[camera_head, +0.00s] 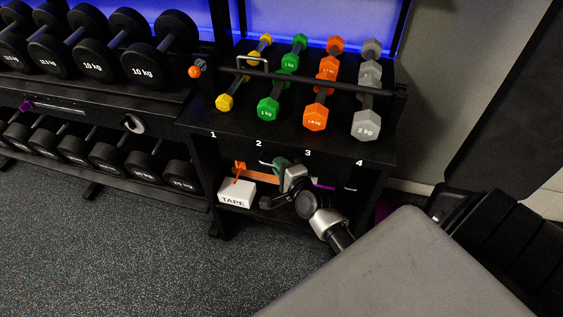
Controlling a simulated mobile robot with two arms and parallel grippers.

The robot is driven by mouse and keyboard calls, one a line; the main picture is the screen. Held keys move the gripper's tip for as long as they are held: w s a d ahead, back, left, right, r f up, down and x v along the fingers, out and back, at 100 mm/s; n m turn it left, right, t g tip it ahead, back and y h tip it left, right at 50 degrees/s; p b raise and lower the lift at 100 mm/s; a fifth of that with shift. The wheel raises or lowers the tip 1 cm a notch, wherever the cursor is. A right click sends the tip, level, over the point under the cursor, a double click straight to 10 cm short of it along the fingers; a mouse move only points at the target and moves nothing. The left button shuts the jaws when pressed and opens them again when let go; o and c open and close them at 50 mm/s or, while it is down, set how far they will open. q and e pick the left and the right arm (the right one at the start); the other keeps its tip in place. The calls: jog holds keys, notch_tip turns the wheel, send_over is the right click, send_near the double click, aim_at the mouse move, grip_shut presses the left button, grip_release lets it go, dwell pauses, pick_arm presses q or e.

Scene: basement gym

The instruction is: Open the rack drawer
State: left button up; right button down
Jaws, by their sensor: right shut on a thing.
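The black rack (290,142) stands in the middle of the view, its top front edge numbered 1 to 4. Its dark drawer front (325,165) is under that edge and hard to make out against the shadow. A thin pale drawer handle (266,161) shows below number 2. My right gripper (279,164) reaches in from the lower right and is shut at the handle, between numbers 2 and 3. The fingers are small and partly hidden by my wrist. The drawer shows no clear gap. My left gripper is out of view.
Small yellow, green, orange and grey dumbbells (366,124) lie on the rack top. A white TAPE box (237,193) sits on the shelf below. Large black dumbbells (100,58) fill the left rack. A grey bench pad (400,275) is at the lower right. Left floor is clear.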

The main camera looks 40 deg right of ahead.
jog(key=s+a+p, duration=0.5)
jog(key=s+a, duration=0.8)
jog(key=a, duration=0.3)
jog(key=shift+s, duration=0.3)
jog(key=c, duration=1.4)
grip_release()
jog(key=shift+c, duration=0.2)
jog(key=shift+s, duration=0.1)
jog(key=s+r, duration=0.1)
jog(key=s, duration=0.9)
jog(key=shift+s+a+r+b, duration=0.25)
jog(key=shift+a+r+b, duration=0.05)
jog(key=shift+b, duration=0.05)
